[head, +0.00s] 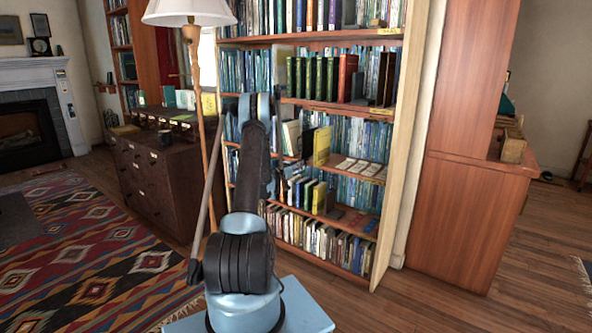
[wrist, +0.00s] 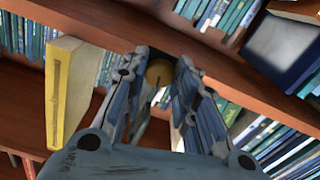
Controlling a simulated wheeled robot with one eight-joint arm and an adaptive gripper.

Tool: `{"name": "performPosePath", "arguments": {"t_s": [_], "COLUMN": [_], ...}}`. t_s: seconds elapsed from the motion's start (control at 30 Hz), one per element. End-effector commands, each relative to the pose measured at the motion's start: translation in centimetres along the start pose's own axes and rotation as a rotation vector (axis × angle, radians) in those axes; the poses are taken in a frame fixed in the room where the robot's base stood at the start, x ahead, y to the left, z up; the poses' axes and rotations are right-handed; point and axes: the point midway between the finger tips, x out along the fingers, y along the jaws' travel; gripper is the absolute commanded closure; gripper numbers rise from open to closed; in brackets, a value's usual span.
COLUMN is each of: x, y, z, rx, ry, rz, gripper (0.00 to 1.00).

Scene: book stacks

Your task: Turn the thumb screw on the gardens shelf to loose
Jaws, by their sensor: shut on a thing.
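The thumb screw (wrist: 159,72) is a round, brass-coloured knob at the edge of a wooden shelf board in the wrist view. My gripper (wrist: 158,80) has its two fingers on either side of the knob and is shut on it. The knob's dark slot or mark faces the camera, but I cannot tell how far it is turned. The bookcase (head: 390,170) stands ahead in the head view, where my arm hides the screw and my fingertips. I cannot read which shelf is the gardens shelf.
A yellow book (wrist: 75,90) stands left of my fingers; it also shows in the head view (head: 321,146). A dark blue book (wrist: 283,50) is at the right. A floor lamp (head: 198,120) and a dark chest of drawers (head: 160,185) stand left of my arm.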

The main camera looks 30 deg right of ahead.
Motion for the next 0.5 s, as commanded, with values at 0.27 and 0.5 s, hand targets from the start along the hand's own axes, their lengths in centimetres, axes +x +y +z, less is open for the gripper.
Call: {"name": "performPosePath", "arguments": {"t_s": [0.27, 0.5], "x": [-0.04, -0.04], "y": [-0.1, -0.13], "z": [-0.01, -0.01], "rx": [-0.253, -0.482], "ry": [0.0, 0.001], "rz": [-0.002, -0.002], "gripper": [0.97, 0.97]}}
